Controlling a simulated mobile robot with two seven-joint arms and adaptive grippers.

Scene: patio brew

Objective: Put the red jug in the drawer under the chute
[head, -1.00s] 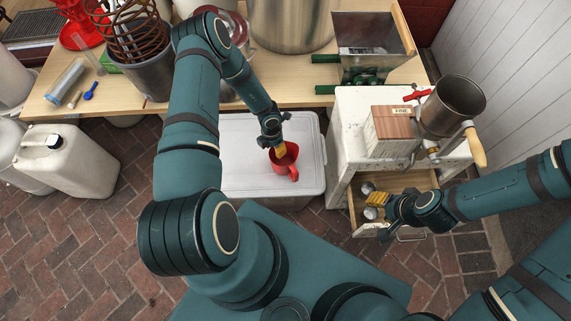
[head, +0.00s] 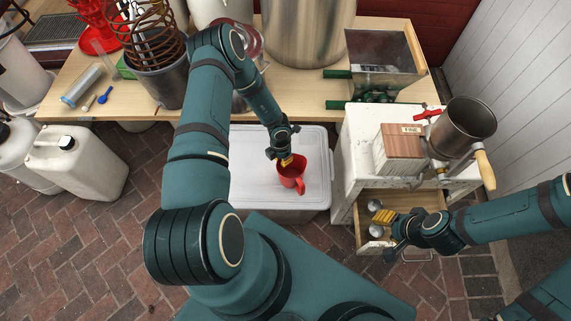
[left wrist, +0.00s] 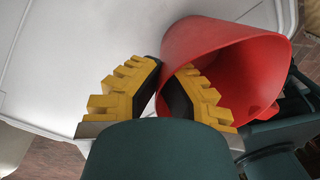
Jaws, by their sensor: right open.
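The red jug (head: 291,177) is on the white lid of a storage bin, handle toward the front right. My left gripper (head: 285,160) is at its rim; in the left wrist view the fingers (left wrist: 160,95) close on the jug wall, one outside and one inside the jug (left wrist: 225,55). Whether the jug's base touches the lid is unclear. The drawer (head: 420,198) under the white grinder stand is pulled open, with metal cans (head: 376,232) at its left. My right gripper (head: 390,230) is open and empty, over the drawer's front left, near the handle (head: 416,257).
The white bin lid (head: 250,185) lies left of the stand (head: 353,150). The stand carries a wooden box (head: 400,150) and a metal hopper grinder (head: 465,125). A bench behind holds a steel pot (head: 308,30) and a hopper mill (head: 385,60). White jerrycans (head: 75,160) stand left.

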